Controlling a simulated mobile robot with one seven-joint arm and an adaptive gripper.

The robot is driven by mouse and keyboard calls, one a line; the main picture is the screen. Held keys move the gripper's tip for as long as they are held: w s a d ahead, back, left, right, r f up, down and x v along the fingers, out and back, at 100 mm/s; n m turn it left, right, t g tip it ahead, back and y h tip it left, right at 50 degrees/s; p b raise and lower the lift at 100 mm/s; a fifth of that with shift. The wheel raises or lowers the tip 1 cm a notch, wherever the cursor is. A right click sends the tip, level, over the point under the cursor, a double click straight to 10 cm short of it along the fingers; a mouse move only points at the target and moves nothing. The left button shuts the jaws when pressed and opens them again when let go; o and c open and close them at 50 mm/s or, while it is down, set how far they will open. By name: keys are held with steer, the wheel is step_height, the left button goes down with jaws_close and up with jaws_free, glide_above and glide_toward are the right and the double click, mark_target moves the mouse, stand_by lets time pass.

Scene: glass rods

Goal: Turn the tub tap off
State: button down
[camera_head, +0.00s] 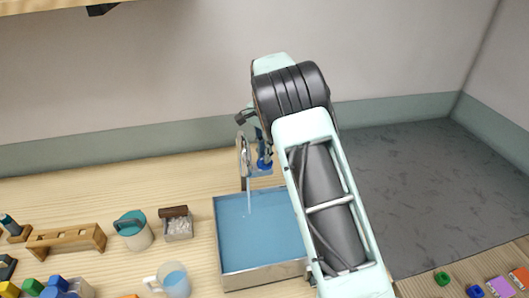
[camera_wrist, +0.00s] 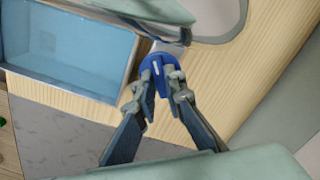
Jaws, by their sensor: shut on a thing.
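The tub (camera_head: 262,273) is a metal-rimmed basin filled with blue water; part of it also shows at the upper left of the wrist view (camera_wrist: 128,80). The tap (camera_head: 243,150) stands at its back edge, and a thin stream of water (camera_head: 249,195) falls from it into the tub. The tap's round blue knob (camera_wrist: 158,68) has a white mark and also shows in the head view (camera_head: 264,164). My gripper (camera_wrist: 164,86) is shut on the knob, one finger on each side. In the head view my arm hides the tub's right side.
On the wooden counter left of the tub are a glass jug (camera_head: 175,282), a box of pale pieces (camera_head: 178,226), a teal-lidded pot (camera_head: 134,232) and a wooden rack (camera_head: 66,239). Coloured blocks lie at the lower left. The wall is close behind the tap.

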steer(key=m, duration=0.3)
steer(key=shift+w+r+m, duration=0.1)
steer(key=shift+m, duration=2)
steer(key=c, duration=2)
jaws_free()
step_height(320, 180, up, 12)
